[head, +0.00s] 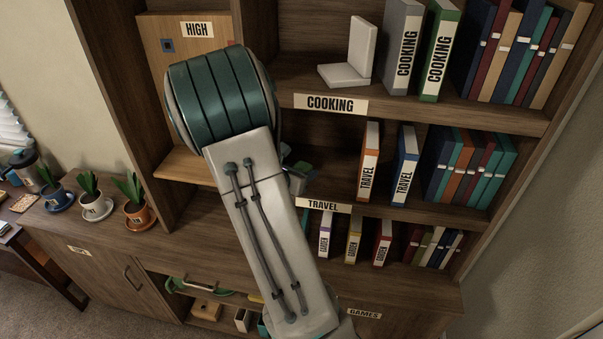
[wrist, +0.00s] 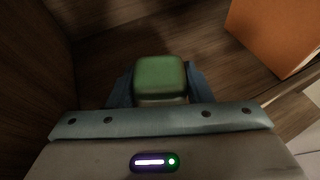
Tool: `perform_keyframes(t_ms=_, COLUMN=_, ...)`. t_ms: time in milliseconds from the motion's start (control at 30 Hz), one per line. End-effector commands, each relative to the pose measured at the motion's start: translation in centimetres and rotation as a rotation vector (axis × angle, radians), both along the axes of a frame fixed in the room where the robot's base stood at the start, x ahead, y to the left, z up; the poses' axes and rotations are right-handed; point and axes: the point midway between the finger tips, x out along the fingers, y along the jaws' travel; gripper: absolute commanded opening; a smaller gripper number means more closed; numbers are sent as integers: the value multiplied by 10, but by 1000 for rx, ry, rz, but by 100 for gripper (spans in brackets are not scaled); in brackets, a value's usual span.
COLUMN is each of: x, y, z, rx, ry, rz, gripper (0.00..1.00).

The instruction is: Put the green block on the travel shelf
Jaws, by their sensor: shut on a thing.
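The green block (wrist: 160,76) shows in the wrist view between the two blue fingers of my gripper (wrist: 160,88), which is shut on it. The block is over the brown wooden boards of a shelf. I cannot tell whether it touches the wood. In the head view my arm reaches into the travel shelf (head: 322,206), left of the orange travel book (head: 369,160). My arm hides most of the gripper there, and the block is not clear.
The orange book is close on the right in the wrist view (wrist: 272,32). A blue travel book (head: 404,165) stands beside it. A dark upright panel (wrist: 30,85) is on the left. The cooking shelf (head: 430,108) is above, and garden books (head: 354,240) stand below.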

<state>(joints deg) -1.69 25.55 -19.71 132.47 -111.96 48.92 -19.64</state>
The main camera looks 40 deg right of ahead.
Motion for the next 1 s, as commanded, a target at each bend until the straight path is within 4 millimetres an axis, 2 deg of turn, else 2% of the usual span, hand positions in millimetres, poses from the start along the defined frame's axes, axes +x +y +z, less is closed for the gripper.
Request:
perform_keyframes(t_ms=167, x=0, y=0, z=-12, rx=-1, ry=0, rz=0, gripper=10)
perform_keyframes(t_ms=600, x=0, y=0, z=-18, rx=-1, ry=-4, rz=0, gripper=10)
perform_keyframes(t_ms=633, x=0, y=0, z=-17, rx=1, ry=-2, rz=0, gripper=51)
perform_keyframes(t_ms=700, x=0, y=0, z=-16, rx=1, ry=-2, rz=0, gripper=67)
perform_keyframes(t_ms=1000, x=0, y=0, z=-15, rx=1, ry=-2, rz=0, gripper=67)
